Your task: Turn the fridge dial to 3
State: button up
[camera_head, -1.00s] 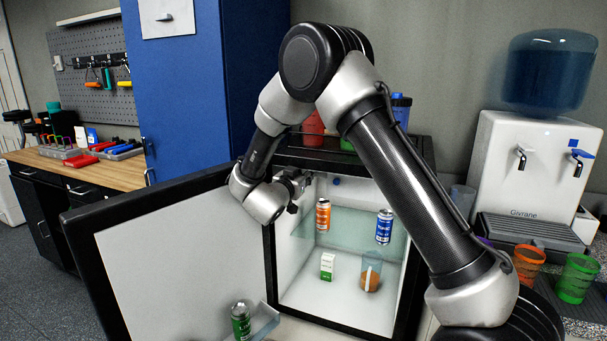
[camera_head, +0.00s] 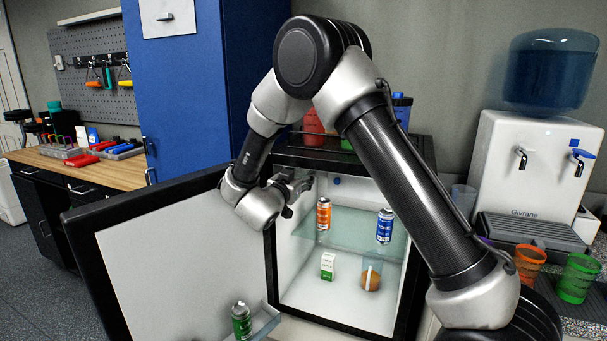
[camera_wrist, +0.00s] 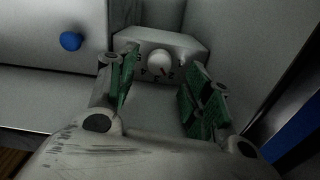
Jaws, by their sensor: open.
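The fridge dial (camera_wrist: 159,61) is a round white knob on a pale housing with small marks around it, seen in the wrist view. In the head view my gripper (camera_head: 298,186) is at the upper left of the open fridge's inside. The fridge (camera_head: 268,285) stands with its door (camera_head: 170,260) swung out to the left. The dial is hidden in the head view.
A blue round knob (camera_wrist: 70,41) is left of the dial. An orange can (camera_head: 323,214) and a blue can (camera_head: 384,227) stand on the glass shelf. A green can (camera_head: 241,321) is on the door shelf.

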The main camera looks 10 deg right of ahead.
jog(key=v, duration=0.8)
jog(key=shift+s+a, duration=0.2)
jog(key=shift+s, duration=0.15)
